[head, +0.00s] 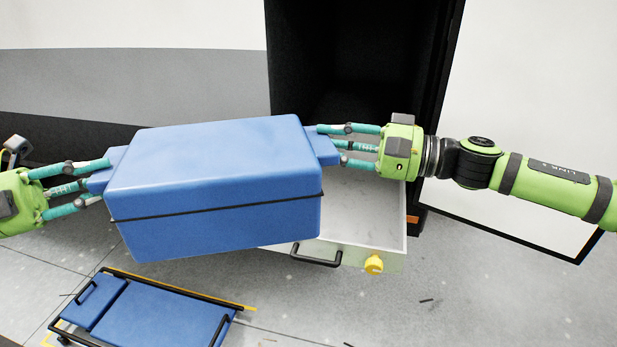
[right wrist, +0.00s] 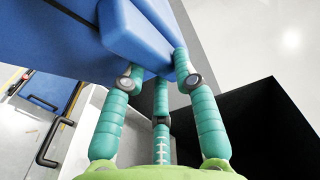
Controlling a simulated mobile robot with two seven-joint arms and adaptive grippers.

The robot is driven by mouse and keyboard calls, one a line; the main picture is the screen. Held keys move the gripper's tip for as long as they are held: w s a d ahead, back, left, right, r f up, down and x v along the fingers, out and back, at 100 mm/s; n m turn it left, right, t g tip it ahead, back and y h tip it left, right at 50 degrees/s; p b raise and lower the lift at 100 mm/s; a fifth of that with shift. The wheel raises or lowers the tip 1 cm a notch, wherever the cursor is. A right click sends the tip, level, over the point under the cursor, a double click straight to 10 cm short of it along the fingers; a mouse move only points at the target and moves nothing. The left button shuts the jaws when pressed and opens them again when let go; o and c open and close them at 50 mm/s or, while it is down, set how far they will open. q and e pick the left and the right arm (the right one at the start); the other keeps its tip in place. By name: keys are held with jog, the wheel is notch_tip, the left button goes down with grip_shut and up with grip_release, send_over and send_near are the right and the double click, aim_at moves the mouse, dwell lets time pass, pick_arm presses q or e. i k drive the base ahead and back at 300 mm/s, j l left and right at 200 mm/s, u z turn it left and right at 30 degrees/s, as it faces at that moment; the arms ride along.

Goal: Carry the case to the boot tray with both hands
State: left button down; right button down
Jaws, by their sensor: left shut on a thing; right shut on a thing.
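The blue case (head: 215,175) hangs between my two grippers in the head view, with a dark seam around it and a slight tilt, its right end higher. My left gripper (head: 98,182) is shut on the block at its left end. My right gripper (head: 325,145) is shut on the block at its right end. The right wrist view shows the teal fingers around this blue end block (right wrist: 145,35). The pulled-out boot tray (head: 398,255), pale with a black handle and a yellow knob, lies below and behind the case. The case hides much of it.
A dark open compartment (head: 360,60) stands behind the tray, with a black frame at its right. A blue box-like item with black rails (head: 165,315) is on the grey floor in front at the left. Floor at the front right is mostly clear.

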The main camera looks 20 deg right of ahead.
aim_at(330, 217)
jog(key=i+z, duration=0.35)
jog(key=i, duration=0.5)
jog(key=i+j+z, duration=0.1)
jog(key=z, duration=0.45)
